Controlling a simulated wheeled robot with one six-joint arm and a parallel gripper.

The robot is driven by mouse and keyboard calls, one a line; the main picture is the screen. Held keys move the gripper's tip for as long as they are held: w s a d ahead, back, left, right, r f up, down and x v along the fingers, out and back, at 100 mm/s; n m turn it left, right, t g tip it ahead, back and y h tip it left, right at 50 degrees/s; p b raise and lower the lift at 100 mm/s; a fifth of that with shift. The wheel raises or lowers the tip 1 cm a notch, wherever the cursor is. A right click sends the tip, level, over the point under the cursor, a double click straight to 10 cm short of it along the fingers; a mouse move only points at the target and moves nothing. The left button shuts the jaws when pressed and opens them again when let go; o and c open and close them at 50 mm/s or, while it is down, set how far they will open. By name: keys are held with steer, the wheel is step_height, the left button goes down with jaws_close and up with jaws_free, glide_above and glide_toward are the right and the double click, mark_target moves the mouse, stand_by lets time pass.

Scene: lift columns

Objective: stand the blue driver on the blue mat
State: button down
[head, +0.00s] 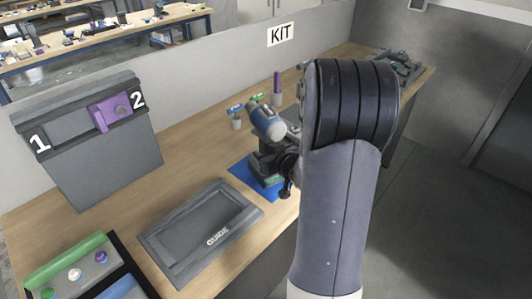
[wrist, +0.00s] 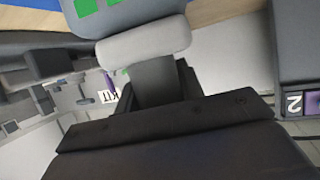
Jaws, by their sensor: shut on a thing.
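A corner of blue mat (wrist: 35,4) shows at the top left.
A grey tray marked GUIDE (head: 203,228) lies left of the mat. A grey panel (head: 95,140) with a purple slider (head: 112,110) stands at the back left. A rack (head: 75,270) is at the front left.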

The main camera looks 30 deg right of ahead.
steer(key=c, duration=1.2)
jaws_free()
steer(key=shift+r, duration=0.1)
steer(key=o, duration=0.4)
steer(key=shift+c, duration=0.2)
steer(key=p+v, duration=0.1)
steer(key=v, duration=0.9)
steer(key=shift+s, duration=0.4)
steer(key=b+x, duration=0.1)
steer(key=x, duration=0.9)
steer(key=shift+w, duration=0.4)
steer(key=shift+r, duration=0.1)
